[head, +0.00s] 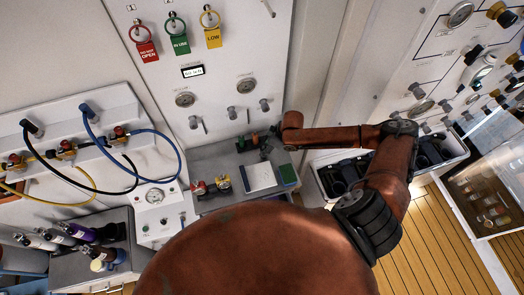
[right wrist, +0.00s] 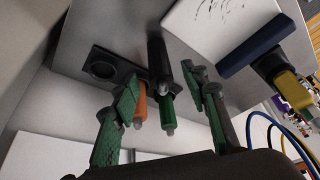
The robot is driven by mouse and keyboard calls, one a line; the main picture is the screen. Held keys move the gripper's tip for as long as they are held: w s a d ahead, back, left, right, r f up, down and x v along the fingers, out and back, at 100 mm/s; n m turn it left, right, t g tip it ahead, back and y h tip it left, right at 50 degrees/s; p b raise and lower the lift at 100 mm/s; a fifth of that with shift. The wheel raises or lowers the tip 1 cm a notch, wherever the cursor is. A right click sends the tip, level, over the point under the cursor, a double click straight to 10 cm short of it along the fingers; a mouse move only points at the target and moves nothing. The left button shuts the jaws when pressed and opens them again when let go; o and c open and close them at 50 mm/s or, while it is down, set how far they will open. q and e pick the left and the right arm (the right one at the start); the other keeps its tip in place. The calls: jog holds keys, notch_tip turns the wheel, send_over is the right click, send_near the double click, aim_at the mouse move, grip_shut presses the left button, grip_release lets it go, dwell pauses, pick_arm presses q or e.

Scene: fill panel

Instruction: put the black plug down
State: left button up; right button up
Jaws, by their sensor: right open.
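My right gripper (right wrist: 160,92) is open, its two green-padded fingers apart in the right wrist view. A black plug (right wrist: 157,58) stands out dark and long just beyond and between the fingertips. I cannot tell whether it touches either finger. A green plug (right wrist: 167,108) and an orange plug (right wrist: 140,106) show between the fingers, close beside it. A dark holder plate (right wrist: 122,82) lies on the grey shelf, with an empty round hole at its left end. In the head view the right gripper (head: 268,147) is over the shelf by the plugs. My left gripper is not in view.
The wall panel with gauges rises behind. A black-lined bin (head: 330,180) stands to the right.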

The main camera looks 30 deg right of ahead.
jog(key=shift+a+f+p, duration=0.25)
jog(key=shift+f+p, duration=0.3)
jog(key=shift+f, duration=0.45)
jog(key=shift+w+a+f, duration=0.1)
jog(key=shift+w+f, duration=0.3)
jog(key=shift+f, duration=0.15)
jog(key=shift+w+a+f, duration=0.1)
jog(key=shift+w+f, duration=0.25)
jog(key=shift+f, duration=0.35)
jog(key=shift+s, duration=0.25)
jog(key=shift+w, duration=0.15)
jog(key=c, duration=0.5)
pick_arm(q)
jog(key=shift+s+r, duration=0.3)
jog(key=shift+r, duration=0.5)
pick_arm(e)
grip_shut()
